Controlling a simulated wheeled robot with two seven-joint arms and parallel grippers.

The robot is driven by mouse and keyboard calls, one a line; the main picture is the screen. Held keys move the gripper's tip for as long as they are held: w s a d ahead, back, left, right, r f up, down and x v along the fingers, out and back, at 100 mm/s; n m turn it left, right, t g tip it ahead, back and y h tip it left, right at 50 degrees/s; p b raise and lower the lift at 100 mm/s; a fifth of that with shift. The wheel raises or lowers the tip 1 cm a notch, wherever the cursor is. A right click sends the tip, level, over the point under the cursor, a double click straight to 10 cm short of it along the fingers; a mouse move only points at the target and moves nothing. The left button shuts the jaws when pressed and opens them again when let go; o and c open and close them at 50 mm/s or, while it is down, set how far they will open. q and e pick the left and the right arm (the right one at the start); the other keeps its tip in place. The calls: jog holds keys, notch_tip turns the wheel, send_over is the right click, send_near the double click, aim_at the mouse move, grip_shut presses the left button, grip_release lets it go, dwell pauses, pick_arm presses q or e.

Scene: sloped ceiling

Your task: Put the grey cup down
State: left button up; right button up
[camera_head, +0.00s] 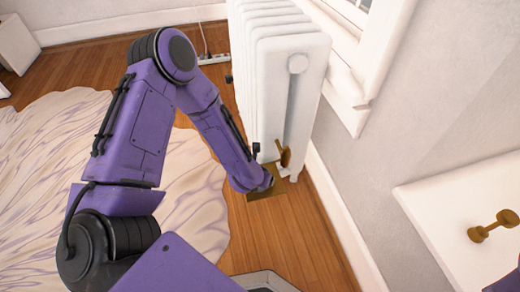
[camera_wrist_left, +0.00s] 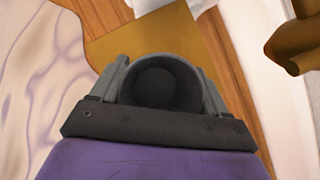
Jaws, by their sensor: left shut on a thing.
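The grey cup (camera_wrist_left: 158,86) shows in the left wrist view from above, its dark round opening facing the camera. My left gripper (camera_wrist_left: 160,75) has a finger on each side of the cup and is shut on it. A flat tan-gold square surface (camera_wrist_left: 205,42) lies beyond and below the cup. I cannot tell whether the cup touches it. In the head view my left arm reaches down beside the radiator to this square (camera_head: 267,195); the cup is hidden there. My right gripper is not in view.
A white radiator (camera_head: 275,75) stands close to my left forearm. A brass-coloured object (camera_head: 285,155) is at its near end, close to the gripper. A wall with a white baseboard (camera_head: 340,215) runs on the right. A white surface with a brass knobbed object (camera_head: 493,225) is at far right.

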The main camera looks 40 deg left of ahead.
pick_arm(q)
jog(key=shift+f, duration=0.1)
jog(key=o, duration=1.3)
jog(key=shift+c, duration=0.2)
jog(key=shift+r, duration=0.2)
jog(key=p+v, duration=0.6)
jog(key=v, duration=0.6)
jog(key=s+a+f+m+g, duration=0.1)
jog(key=s+f+m, duration=0.2)
jog(key=s+m, duration=0.3)
jog(key=s+a+f+m+g+y, duration=0.1)
jog(key=s+f+m, duration=0.3)
jog(key=m, duration=1.1)
jog(key=s+a+f+m+g, duration=0.1)
jog(key=s+f+m, duration=0.3)
jog(key=s+m, duration=0.3)
jog(key=m, duration=0.4)
jog(key=shift+s+y+b, duration=0.3)
jog(key=shift+s+y, duration=0.1)
jog(key=shift+a, duration=0.15)
